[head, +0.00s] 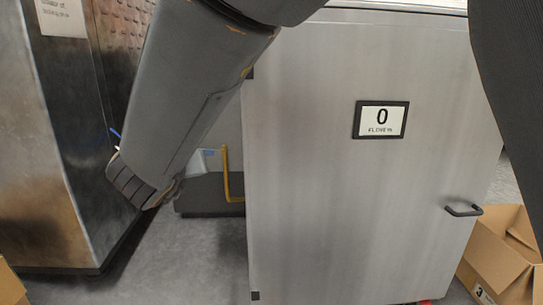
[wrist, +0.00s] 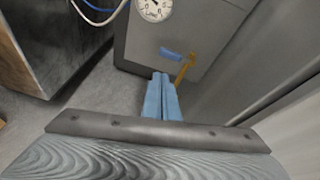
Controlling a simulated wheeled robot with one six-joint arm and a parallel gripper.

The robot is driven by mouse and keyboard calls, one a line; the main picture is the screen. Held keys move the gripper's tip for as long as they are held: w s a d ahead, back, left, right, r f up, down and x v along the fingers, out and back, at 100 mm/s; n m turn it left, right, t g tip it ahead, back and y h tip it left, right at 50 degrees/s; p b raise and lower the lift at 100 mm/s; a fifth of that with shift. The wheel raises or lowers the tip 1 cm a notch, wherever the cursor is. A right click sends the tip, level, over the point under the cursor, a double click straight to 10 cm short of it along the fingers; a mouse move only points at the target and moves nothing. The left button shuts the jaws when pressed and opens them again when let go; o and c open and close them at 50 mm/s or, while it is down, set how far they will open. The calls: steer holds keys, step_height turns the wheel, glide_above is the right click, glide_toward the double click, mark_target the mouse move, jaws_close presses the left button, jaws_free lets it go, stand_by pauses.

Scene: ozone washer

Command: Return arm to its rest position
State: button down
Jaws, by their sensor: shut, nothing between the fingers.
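My gripper (wrist: 162,82) shows in the wrist view as two light blue fingers side by side, shut with nothing between them. It hangs over the grey floor, apart from the machine parts beyond it. In the head view my grey arm (head: 195,95) slants from the top centre down to the left, in front of the gap beside the washer cabinet. My gripper itself does not show clearly there. The washer cabinet (head: 340,215) has a closed steel door with a display reading 0 (head: 381,120) and a dark handle (head: 463,210).
A tall dark metal cabinet (head: 45,150) stands at the left. A cardboard box (head: 497,255) sits at the lower right.

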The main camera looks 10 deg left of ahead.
steer(key=s+d+f+m+g+h, duration=0.1)
steer(key=s+d+f+m+g, duration=0.3)
steer(key=s+d+m, duration=0.7)
steer(key=s+d+f+m+g, duration=0.2)
steer(key=s+d+m+g, duration=0.3)
steer(key=s+d+m, duration=0.5)
steer(key=s+d+f+m+g+h, duration=0.1)
steer(key=s+d+f+m+g, duration=0.4)
steer(key=d+m, duration=0.65)
steer(key=d+r+m+p, duration=0.2)
steer(key=d+r+p, duration=0.4)
steer(key=r+p, duration=0.3)
steer(key=s+d+r+m+h+p, duration=0.1)
steer(key=d+r+m+p, duration=0.2)
steer(key=r+p, duration=0.7)
steer(key=d+r+m+p, duration=0.3)
steer(key=d+r+p, duration=0.5)
steer(key=p, duration=1)
step_height(320, 180, up, 2)
steer(key=shift+s+d+r+h, duration=0.1)
steer(key=shift+s+d+h, duration=0.05)
steer(key=shift+d+h, duration=0.2)
